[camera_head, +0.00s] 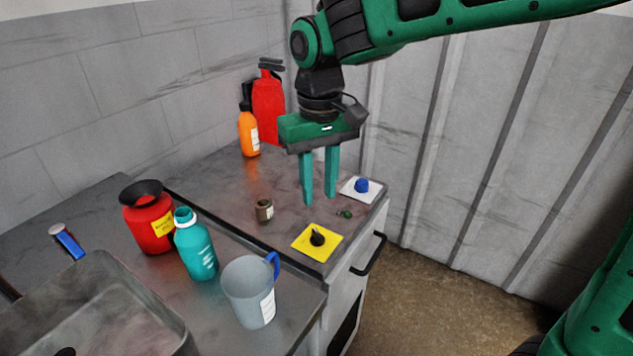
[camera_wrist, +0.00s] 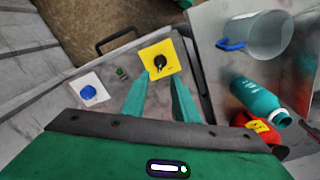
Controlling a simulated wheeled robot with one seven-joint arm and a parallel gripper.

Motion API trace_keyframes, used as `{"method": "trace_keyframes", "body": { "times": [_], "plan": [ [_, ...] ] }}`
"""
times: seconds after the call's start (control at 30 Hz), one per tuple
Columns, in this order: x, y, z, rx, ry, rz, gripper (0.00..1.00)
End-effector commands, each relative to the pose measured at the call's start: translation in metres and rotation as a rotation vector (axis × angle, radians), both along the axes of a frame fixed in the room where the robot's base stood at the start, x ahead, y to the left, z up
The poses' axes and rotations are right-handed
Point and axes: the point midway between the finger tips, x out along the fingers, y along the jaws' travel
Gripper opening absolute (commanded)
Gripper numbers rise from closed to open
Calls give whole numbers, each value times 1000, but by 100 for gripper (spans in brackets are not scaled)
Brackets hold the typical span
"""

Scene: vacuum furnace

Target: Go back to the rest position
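My gripper (camera_head: 320,201) points down above the counter top (camera_head: 225,185) with its two teal fingers apart and nothing between them. In the wrist view my gripper (camera_wrist: 160,95) also shows empty fingers. A yellow plate with a black knob (camera_head: 317,243) lies in front of the fingers; it shows beyond the fingertips in the wrist view (camera_wrist: 160,60). A white plate with a blue button (camera_head: 361,187) lies to the right of the fingers. A small green item (camera_head: 345,213) lies between the two plates.
A small brown jar (camera_head: 264,210) stands left of my gripper. An orange bottle (camera_head: 249,133) and a red extinguisher (camera_head: 268,104) stand behind. A red container (camera_head: 149,218), teal bottle (camera_head: 195,245), clear jug (camera_head: 250,291), blue item (camera_head: 67,241) and metal basin (camera_head: 105,285) occupy the left.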

Motion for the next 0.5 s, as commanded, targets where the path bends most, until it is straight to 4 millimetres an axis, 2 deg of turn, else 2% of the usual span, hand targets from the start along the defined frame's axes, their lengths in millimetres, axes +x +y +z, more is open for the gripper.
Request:
{"method": "trace_keyframes", "body": {
  "times": [0.07, 0.17, 0.27, 0.3, 0.37, 0.4, 0.5],
  "plan": [
    [1, -8, 0, -3, -1, -16, 27],
    [2, -39, 0, -12, -8, -73, 27],
    [-1, -93, -2, -26, -14, -175, 27],
    [-6, -119, -3, -31, -15, -224, 27],
    [-16, -158, -5, -37, -17, -302, 27],
    [-25, -182, -7, -41, -18, -355, 27],
    [-54, -240, -14, -44, -16, -489, 27]
  ]
}}
